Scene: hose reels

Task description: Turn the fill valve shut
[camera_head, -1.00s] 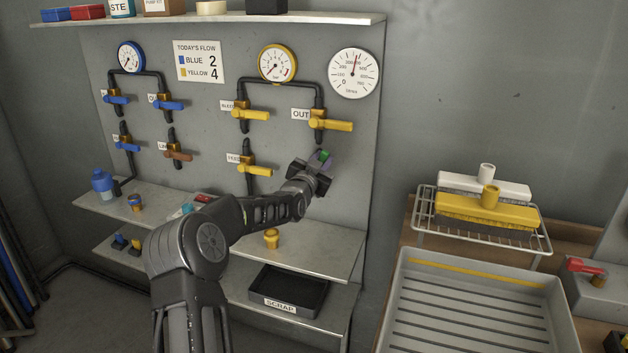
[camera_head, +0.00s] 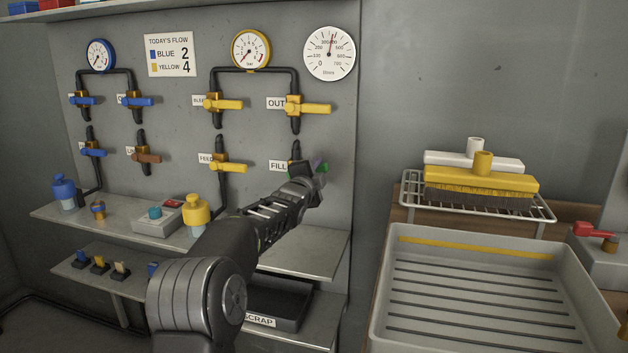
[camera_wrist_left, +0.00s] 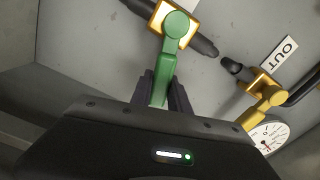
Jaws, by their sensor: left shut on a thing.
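The fill valve sits on the lower right pipe of the yellow group, beside the FILL label (camera_head: 278,166). Its green handle (camera_wrist_left: 173,62) shows in the wrist view, roughly crosswise to the pipe from the brass valve body (camera_wrist_left: 190,28). My left gripper (camera_wrist_left: 164,88) is shut on this handle, one dark finger on each side. In the head view my left gripper (camera_head: 316,171) hides most of the valve, and only a bit of green (camera_head: 322,167) shows. My right gripper is not in view.
The yellow OUT valve handle (camera_head: 307,108) is just above. The yellow FEED handle (camera_head: 229,167) is to the left. A shelf (camera_head: 310,255) with a yellow bottle (camera_head: 196,215) lies below. A wire rack with brushes (camera_head: 480,180) stands right, beyond free room.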

